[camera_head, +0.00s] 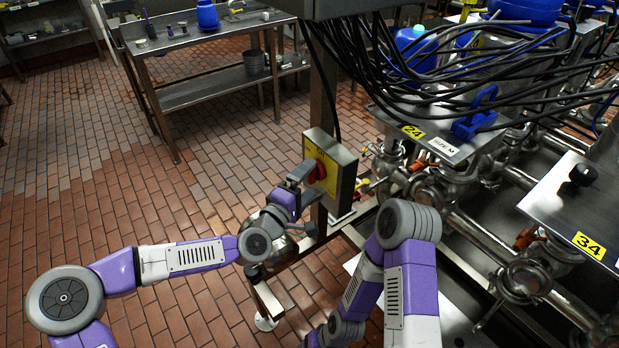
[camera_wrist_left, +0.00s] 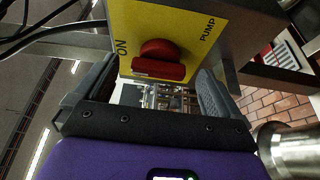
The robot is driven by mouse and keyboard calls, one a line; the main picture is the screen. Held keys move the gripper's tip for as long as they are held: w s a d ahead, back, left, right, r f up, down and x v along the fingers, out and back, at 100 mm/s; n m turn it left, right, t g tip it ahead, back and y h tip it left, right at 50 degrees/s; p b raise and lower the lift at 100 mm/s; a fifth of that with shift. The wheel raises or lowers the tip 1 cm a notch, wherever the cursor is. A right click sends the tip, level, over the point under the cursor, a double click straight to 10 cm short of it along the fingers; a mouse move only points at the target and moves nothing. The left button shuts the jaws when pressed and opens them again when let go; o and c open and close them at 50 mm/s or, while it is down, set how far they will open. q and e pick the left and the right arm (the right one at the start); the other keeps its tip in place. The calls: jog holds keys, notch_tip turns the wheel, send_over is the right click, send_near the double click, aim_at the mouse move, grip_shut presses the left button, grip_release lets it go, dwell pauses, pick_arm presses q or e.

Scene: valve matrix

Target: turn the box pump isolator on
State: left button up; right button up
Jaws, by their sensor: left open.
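The pump isolator is a grey box with a yellow front plate (camera_head: 343,186), fixed to a steel post. Its red knob (camera_head: 317,172) shows at the plate's left side in the head view. In the wrist view the red knob (camera_wrist_left: 162,58) has a raised bar lying nearly level across the picture. "ON" is printed left of the knob and "PUMP" to the right on the yellow plate (camera_wrist_left: 190,20). My left gripper (camera_head: 304,200) is open close in front of the plate. In the wrist view its fingers (camera_wrist_left: 157,82) stand either side of the knob, with gaps; contact is not visible. My right gripper is out of view.
The steel post (camera_head: 323,95) stands behind the box. Black cables (camera_head: 430,75) hang at the upper right. Pipes and valves (camera_head: 430,185) fill the right side. A steel table (camera_head: 210,40) stands at the back left. Brick floor (camera_head: 130,190) is open on the left.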

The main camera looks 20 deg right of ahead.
pick_arm(q)
jog(key=p+v, duration=0.1)
jog(key=v, duration=0.4)
jog(key=shift+s+a, duration=0.25)
jog(key=shift+s, duration=0.05)
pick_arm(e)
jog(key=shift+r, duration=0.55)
pick_arm(q)
jog(key=s+a+f+m+g+y+p, duration=0.2)
jog(key=s+a+f+g, duration=0.1)
jog(key=f, duration=0.7)
jog(key=s+a+f+m+g+y+p, duration=0.1)
jog(key=s+a+f+g+y+p, duration=0.25)
jog(key=f, duration=0.75)
jog(key=s+a+f+m+g+y+p, duration=0.1)
jog(key=s+a+f+g+y, duration=0.1)
jog(key=s+a+f, duration=0.3)
jog(key=s+a+f+m+g+y+p, duration=0.1)
jog(key=s+a+f+g, duration=0.2)
jog(key=s+a+f, duration=0.2)
jog(key=s+a, duration=0.3)
jog(key=s, duration=0.2)
jog(key=shift+s+a+f+m+y, duration=0.25)
jog(key=shift+s+a+m+y, duration=0.1)
jog(key=shift+a+m, duration=0.05)
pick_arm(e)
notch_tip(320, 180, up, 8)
